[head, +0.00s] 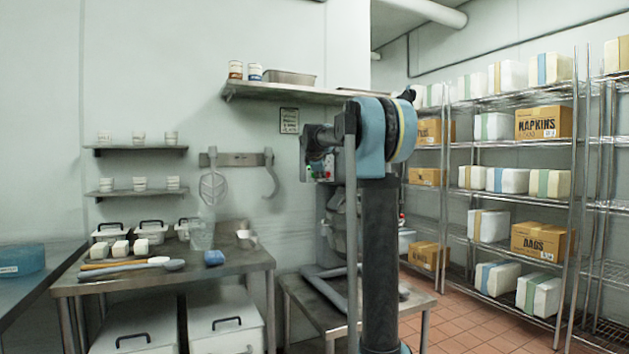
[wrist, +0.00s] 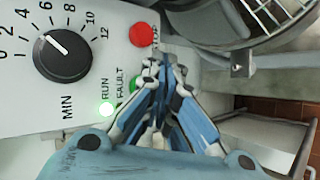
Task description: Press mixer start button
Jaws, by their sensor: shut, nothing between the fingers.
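The mixer's control panel (wrist: 60,100) fills the left of the wrist view. A red button (wrist: 142,35) is at its top, beside letters partly covered by my gripper. A green button (wrist: 138,84) shows just left of my fingertips, partly hidden by them. My gripper (wrist: 152,70) is shut and empty, its tips at or very near the panel beside the green button; I cannot tell whether they touch. The lamp by RUN (wrist: 106,109) glows pale green. In the head view the mixer (head: 325,205) is mostly hidden behind my arm.
A black dial (wrist: 62,52) marked in minutes is on the panel. A wire bowl guard (wrist: 262,20) is at the wrist view's top right. The prep table (head: 150,285) with tubs and utensils stands left. Wire shelving (head: 520,190) with boxes stands right, beyond clear tiled floor.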

